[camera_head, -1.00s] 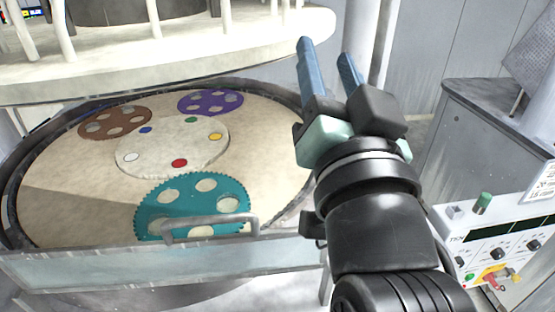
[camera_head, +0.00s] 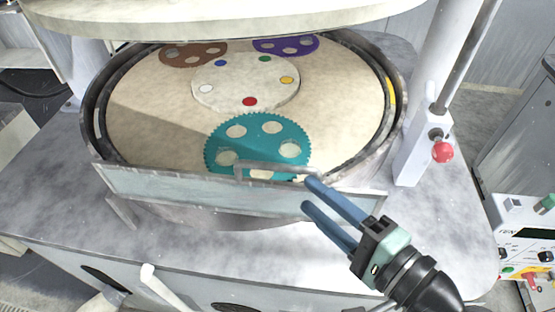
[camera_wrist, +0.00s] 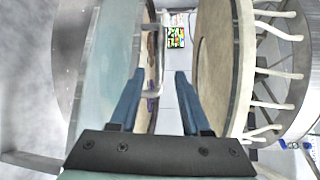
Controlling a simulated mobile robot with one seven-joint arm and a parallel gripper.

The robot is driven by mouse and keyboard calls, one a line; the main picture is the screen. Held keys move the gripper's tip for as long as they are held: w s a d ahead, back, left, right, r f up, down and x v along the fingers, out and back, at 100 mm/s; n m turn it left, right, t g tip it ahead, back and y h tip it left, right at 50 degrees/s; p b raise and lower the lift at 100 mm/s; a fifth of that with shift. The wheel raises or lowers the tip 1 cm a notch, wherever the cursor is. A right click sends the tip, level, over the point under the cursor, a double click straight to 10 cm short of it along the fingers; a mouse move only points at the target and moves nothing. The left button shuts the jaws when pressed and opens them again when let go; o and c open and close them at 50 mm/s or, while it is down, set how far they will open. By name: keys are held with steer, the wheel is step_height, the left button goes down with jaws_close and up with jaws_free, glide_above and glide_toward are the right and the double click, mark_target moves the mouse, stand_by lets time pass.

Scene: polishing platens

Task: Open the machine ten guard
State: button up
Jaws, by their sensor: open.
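The guard (camera_head: 215,192) is a clear, grey-edged panel across the front of the round platen machine. It stands upright, with a grey bar handle (camera_head: 275,167) on its top edge. My gripper (camera_head: 312,194) is open, its two blue fingers reaching left to the guard's right part. The upper finger lies near the handle's right end; I cannot tell whether it touches. In the wrist view the guard panel (camera_wrist: 108,70) stands left of and beside my open fingers (camera_wrist: 155,90), and the handle shows partly between them. No machine number is readable.
The beige platen (camera_head: 140,120) carries teal (camera_head: 262,135), brown (camera_head: 180,57) and purple (camera_head: 272,46) toothed discs. The upper platen (camera_head: 230,18) hangs above. A post with a red knob (camera_head: 443,152) stands right, and a control box (camera_head: 525,240) is at far right.

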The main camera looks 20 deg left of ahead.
mark_target(281, 171)
steer(key=p+x, duration=0.2)
steer(key=x, duration=0.7)
steer(key=shift+w+a, duration=0.2)
jaws_close()
stand_by(1.0)
